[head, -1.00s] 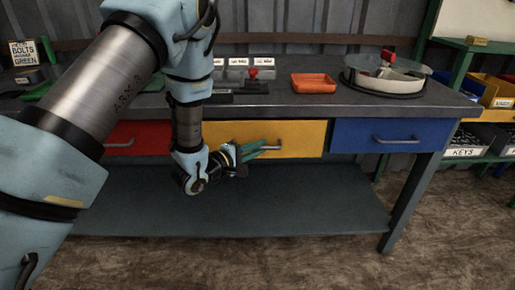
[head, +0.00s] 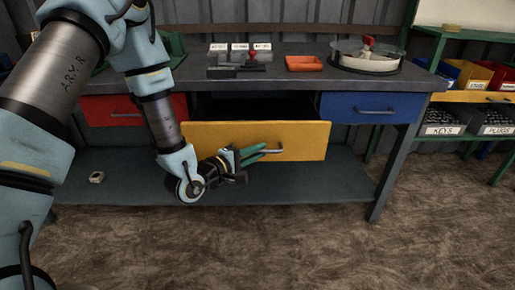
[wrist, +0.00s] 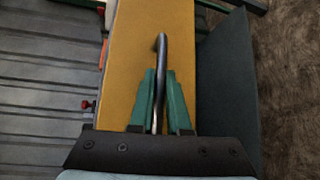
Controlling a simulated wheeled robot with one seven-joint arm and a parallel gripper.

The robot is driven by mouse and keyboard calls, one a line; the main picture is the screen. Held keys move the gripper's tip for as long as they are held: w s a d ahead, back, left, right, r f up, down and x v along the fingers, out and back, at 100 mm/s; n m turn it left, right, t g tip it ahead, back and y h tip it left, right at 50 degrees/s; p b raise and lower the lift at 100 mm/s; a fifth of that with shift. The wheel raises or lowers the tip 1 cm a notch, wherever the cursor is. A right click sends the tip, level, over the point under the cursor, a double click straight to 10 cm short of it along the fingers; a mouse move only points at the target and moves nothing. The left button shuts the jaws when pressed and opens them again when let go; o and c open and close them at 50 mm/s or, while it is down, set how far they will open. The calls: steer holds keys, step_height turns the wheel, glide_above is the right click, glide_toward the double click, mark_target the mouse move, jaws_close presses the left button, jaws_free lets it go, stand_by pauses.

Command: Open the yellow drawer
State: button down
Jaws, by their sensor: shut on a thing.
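The yellow drawer (head: 300,138) is the middle one under the workbench top. It stands pulled out, with a dark opening behind its front. Its grey bar handle (head: 278,149) is on the front face. My gripper (head: 262,152) is at the handle, its green fingers on either side of the bar. In the wrist view my gripper (wrist: 158,100) is shut on the handle (wrist: 161,60), which runs between the two fingers, with the yellow front (wrist: 130,50) behind. The drawer's inside is too dark to make out.
A red drawer (head: 105,112) and a blue drawer (head: 362,107) sit shut on either side. The workbench top (head: 290,77) holds an orange tray (head: 304,63) and a round bowl (head: 365,58). A shelf with bins (head: 445,123) stands at the right. The floor in front is clear.

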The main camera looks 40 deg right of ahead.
steer(key=shift+s+a, duration=0.3)
steer(key=shift+a, duration=0.05)
steer(key=c, duration=0.9)
jaws_free()
steer(key=shift+s+a+r+p, duration=0.15)
steer(key=shift+a+r+p, duration=0.1)
steer(key=shift+a, duration=1.5)
steer(key=shift+s+a+r+p, duration=0.2)
steer(key=shift+a+r+p, duration=0.05)
steer(key=shift+a, duration=1.55)
steer(key=shift+s+a+r+p, duration=0.15)
steer(key=shift+a+r+p, duration=0.1)
steer(key=shift+a, duration=1.5)
